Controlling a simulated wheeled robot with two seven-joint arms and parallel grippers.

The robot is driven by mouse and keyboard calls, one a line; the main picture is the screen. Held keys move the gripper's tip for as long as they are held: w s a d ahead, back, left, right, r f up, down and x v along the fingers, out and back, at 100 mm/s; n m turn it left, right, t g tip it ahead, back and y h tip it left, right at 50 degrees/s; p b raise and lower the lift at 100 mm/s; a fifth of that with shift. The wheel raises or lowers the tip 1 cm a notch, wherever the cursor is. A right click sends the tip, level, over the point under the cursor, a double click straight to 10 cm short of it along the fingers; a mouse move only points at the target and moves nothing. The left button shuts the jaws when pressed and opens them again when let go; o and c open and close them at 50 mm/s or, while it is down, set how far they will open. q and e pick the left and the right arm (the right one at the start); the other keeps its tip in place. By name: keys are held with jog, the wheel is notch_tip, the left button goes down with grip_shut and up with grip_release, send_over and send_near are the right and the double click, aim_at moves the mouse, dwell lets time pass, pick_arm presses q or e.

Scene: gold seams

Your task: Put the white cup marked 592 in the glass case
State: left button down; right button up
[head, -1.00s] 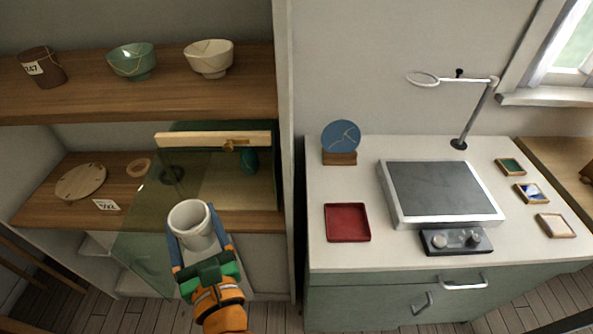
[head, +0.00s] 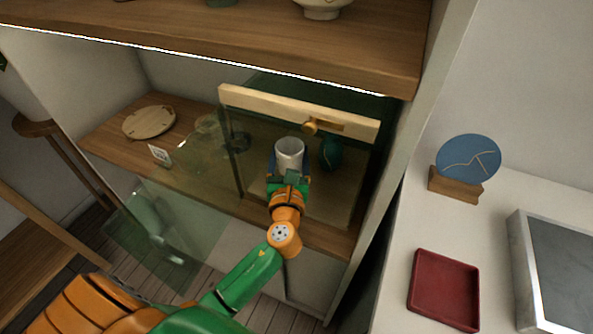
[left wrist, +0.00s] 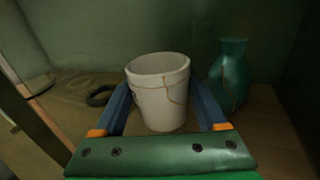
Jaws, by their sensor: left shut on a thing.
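The white cup (head: 290,152) is upright between the fingers of my left gripper (head: 289,163), which is shut on it. In the left wrist view the cup (left wrist: 160,92) shows a thin gold seam; no number can be read on it. The glass case (head: 233,150) has a pale wooden top bar with a brass knob, and its glass door stands open toward the front. Whether the cup touches the case floor cannot be told. My right gripper is not in view.
The teal vase (left wrist: 229,75) stands close to the right of the cup, and a dark ring (left wrist: 101,95) lies to its left. A red tray (head: 444,290) is on the counter.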

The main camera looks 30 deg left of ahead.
aim_at(290, 166)
pick_arm(q)
notch_tip(290, 166, down, 4)
jog(key=shift+r+b, duration=0.2)
jog(key=shift+b, duration=0.35)
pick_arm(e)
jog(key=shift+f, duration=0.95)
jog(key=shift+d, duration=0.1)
pick_arm(q)
jog(key=shift+f, duration=0.15)
grip_release()
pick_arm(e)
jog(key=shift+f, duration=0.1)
pick_arm(q)
jog(key=shift+s+d, duration=0.1)
jog(key=shift+s, duration=0.05)
jog(key=v, duration=1.1)
jog(key=shift+s+d, duration=0.1)
jog(key=shift+s, duration=0.2)
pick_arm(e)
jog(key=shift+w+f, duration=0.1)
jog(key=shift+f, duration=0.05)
